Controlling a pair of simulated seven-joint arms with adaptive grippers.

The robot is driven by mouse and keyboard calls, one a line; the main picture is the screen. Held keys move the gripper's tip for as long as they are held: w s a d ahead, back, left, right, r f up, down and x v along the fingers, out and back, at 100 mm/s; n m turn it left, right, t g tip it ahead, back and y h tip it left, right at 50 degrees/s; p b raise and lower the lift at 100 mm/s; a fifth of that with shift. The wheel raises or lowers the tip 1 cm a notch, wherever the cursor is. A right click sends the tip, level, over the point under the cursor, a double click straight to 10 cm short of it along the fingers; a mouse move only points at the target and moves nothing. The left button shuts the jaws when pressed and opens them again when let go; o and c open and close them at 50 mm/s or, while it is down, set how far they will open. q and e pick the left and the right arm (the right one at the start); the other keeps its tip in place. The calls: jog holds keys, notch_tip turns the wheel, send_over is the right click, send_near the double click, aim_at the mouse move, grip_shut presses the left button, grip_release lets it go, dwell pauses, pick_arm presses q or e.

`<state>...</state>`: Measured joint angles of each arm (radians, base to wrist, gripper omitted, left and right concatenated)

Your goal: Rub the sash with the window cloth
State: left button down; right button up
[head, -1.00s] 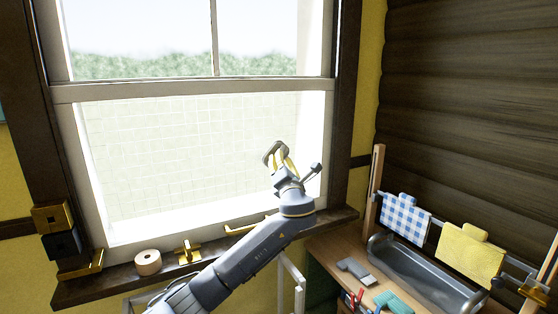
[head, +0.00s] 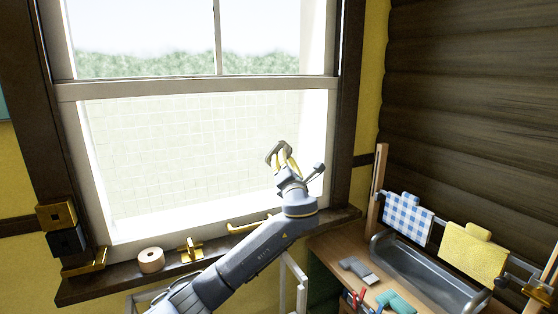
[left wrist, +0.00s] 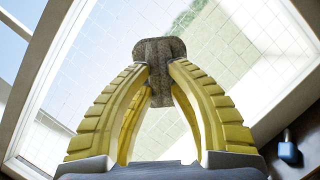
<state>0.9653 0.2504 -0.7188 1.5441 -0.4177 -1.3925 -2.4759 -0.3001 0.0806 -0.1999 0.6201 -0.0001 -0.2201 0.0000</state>
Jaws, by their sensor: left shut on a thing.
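The window's pale lower sash (head: 205,87) stands in the dark wooden frame, its pane below the cross rail. My left gripper (head: 280,154) is in front of the lower right part of that pane. In the left wrist view its yellow fingers (left wrist: 158,75) are shut on a small grey-brown pad (left wrist: 158,50), which may be the window cloth. The pane is behind the pad; I cannot tell whether they touch. A blue checked cloth (head: 407,217) and a yellow cloth (head: 474,252) hang on the rail at right. My right gripper is not in view.
The sill (head: 118,287) holds a tan roll (head: 150,260) and brass fittings (head: 190,250). A log wall closes the right side.

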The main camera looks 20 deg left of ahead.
pick_arm(q)
jog(key=w+a+f, duration=0.1)
jog(key=w+a, duration=0.3)
jog(key=shift+w+f, duration=0.15)
jog(key=shift+f, duration=0.2)
dwell(0.7)
jog(key=shift+w+a, duration=0.7)
jog(key=shift+w, duration=0.05)
dwell(0.6)
jog(key=shift+a, duration=0.1)
jog(key=shift+s+a, duration=1.3)
jog(key=shift+s, duration=0.05)
jog(key=shift+a, duration=0.15)
jog(key=shift+w+d, duration=1.35)
jog(key=shift+w, duration=0.15)
